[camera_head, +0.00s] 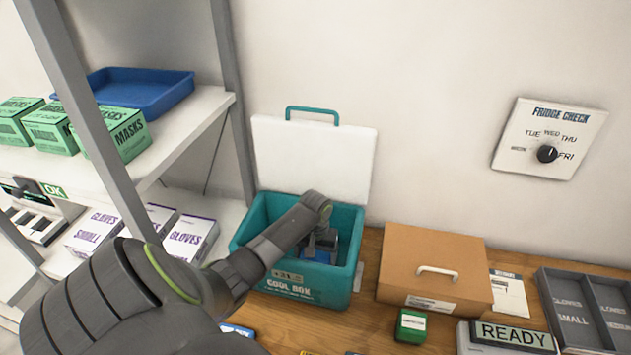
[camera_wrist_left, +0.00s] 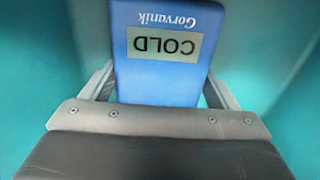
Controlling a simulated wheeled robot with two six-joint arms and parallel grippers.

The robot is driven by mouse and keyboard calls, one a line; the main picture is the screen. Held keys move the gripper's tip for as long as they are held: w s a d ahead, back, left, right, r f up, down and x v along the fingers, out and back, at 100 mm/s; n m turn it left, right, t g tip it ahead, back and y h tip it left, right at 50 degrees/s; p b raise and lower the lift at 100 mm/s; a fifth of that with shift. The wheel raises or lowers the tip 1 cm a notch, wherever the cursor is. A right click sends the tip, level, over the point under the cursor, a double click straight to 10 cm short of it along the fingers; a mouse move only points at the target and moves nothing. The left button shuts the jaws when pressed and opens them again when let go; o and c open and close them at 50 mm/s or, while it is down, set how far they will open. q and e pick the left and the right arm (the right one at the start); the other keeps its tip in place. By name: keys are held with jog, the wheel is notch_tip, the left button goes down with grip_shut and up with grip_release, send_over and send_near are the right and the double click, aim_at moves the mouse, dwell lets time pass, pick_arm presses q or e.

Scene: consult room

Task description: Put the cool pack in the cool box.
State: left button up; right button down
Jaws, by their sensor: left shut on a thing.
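The cool box (camera_head: 247,243) is teal and stands on the wooden table with its white lid (camera_head: 315,160) raised against the wall. My left gripper (camera_head: 322,250) reaches down inside the box. It is shut on the blue cool pack (camera_wrist_left: 165,25), which bears a "COLD" label and the word "Gorvanik" in the left wrist view. Teal walls surround the pack there. In the head view the pack (camera_head: 328,240) shows only partly, behind my wrist and the box's front wall. I cannot tell whether it touches the box floor. My right gripper is not in view.
A cardboard box (camera_head: 430,262) with a white handle stands close to the right of the cool box. A small green box (camera_head: 411,326) and a "READY" sign (camera_head: 513,335) are at the front right. A shelf (camera_head: 190,118) with mask and glove boxes stands at left.

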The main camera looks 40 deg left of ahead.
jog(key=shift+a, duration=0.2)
pick_arm(q)
jog(key=o, duration=1.3)
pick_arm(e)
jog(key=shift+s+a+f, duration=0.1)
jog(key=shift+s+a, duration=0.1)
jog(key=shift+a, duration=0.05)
pick_arm(q)
jog(key=shift+r, duration=0.5)
notch_tip(320, 180, up, 11)
jog(key=b, duration=0.3)
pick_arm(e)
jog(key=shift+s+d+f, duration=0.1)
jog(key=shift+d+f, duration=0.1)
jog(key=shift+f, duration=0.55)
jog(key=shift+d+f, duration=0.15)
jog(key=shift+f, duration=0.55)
pick_arm(q)
jog(key=shift+w, duration=0.1)
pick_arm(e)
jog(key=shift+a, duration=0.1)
